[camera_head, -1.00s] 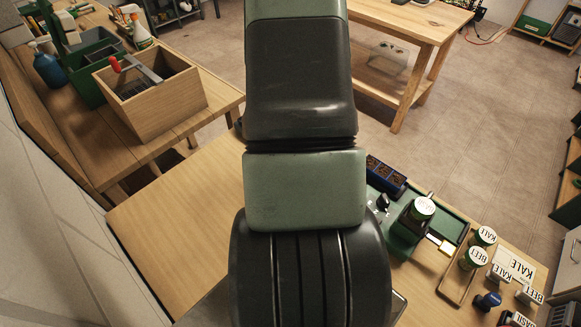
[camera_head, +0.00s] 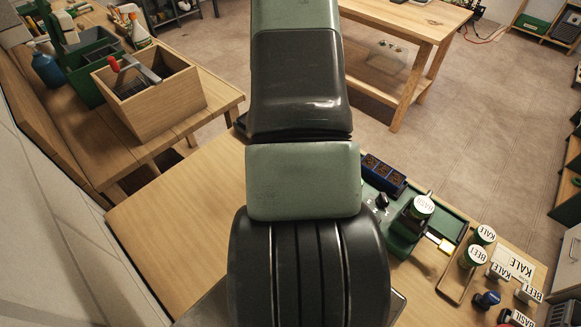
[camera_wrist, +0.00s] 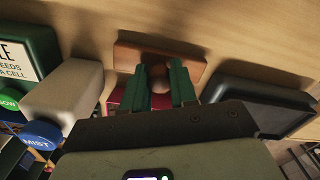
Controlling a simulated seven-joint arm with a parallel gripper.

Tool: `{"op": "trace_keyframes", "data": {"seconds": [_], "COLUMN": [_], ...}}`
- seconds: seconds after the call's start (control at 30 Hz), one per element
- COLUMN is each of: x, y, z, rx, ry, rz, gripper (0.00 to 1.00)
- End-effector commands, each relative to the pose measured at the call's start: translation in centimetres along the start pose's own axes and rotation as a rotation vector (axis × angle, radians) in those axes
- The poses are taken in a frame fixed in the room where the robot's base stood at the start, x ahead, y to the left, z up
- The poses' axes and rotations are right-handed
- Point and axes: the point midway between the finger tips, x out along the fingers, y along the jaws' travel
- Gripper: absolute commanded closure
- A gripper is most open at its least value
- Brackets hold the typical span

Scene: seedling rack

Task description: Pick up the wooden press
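The wooden press (camera_wrist: 187,60) shows in the wrist view as a reddish-brown block with a rounded knob (camera_wrist: 160,75), on the light wooden table. My gripper (camera_wrist: 160,70) has its two green fingers apart, one on each side of the knob. I cannot tell whether either finger touches it. In the head view my own arm hides the gripper and the press.
In the wrist view, a dark tray (camera_wrist: 262,100) lies to the right, and a pale block (camera_wrist: 62,97) and a green sign box (camera_wrist: 22,50) to the left. In the head view, a green station (camera_head: 405,235) and several labelled jars stand at the right; the table's left part is clear.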

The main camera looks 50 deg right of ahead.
Motion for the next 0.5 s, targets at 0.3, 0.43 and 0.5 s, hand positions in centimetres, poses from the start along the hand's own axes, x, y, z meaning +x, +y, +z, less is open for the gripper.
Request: {"op": "trace_keyframes", "data": {"seconds": [0.3, 0.43, 0.5], "x": [-0.03, -0.37, -0.9], "y": [0.0, -0.01, -0.04], "z": [-0.02, -0.06, -0.12], "rx": [0.0, 0.0, 0.0], "ry": [0.001, 0.002, 0.003], "rz": [0.0, 0.0, -0.001], "gripper": [1.0, 1.0, 1.0]}}
